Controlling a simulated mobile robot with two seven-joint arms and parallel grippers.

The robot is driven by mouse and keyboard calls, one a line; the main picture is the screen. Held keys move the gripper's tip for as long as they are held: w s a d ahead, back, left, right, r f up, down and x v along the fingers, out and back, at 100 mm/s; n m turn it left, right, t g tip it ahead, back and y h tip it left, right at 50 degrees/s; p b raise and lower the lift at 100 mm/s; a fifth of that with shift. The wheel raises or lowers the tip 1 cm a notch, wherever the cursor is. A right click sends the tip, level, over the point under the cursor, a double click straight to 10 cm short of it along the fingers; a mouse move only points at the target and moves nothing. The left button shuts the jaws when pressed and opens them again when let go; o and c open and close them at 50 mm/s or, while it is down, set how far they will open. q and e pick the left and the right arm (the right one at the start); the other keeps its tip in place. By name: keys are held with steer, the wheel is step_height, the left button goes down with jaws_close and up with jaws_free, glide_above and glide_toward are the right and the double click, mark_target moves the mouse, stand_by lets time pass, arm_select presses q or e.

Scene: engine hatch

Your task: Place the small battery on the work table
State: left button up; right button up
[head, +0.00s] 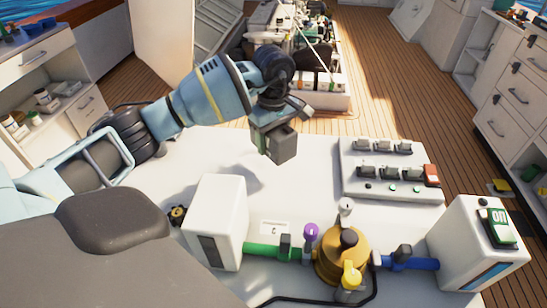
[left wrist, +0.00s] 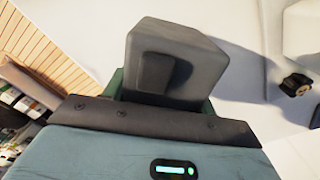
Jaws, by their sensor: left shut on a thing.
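The small battery is a dark grey block (head: 282,148) held in the air above the white work table (head: 310,180). My left gripper (head: 268,130) is shut on it, pointing down over the table's far part. In the left wrist view the grey block (left wrist: 160,38) fills the middle, with a darker raised square on its face. Dark green edges show at its sides. A shadow falls on the table to the left. The block hangs clear of the table. My right gripper is not in view.
A panel of grey switches (head: 388,168) stands on the table's right. A white box (head: 217,215), a brass pump-like part (head: 343,255) with coloured valves, and another white box (head: 480,245) line the near side. The middle of the table is clear.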

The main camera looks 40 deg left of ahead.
mark_target(273, 166)
arm_select(q)
steer(key=shift+f, duration=0.95)
steer(key=shift+f, duration=0.1)
steer(key=shift+f, duration=1.8)
steer(key=shift+f, duration=0.15)
steer(key=o, duration=1.5)
steer(key=shift+o, duration=0.2)
step_height(273, 166, up, 12)
steer(key=shift+r, duration=0.1)
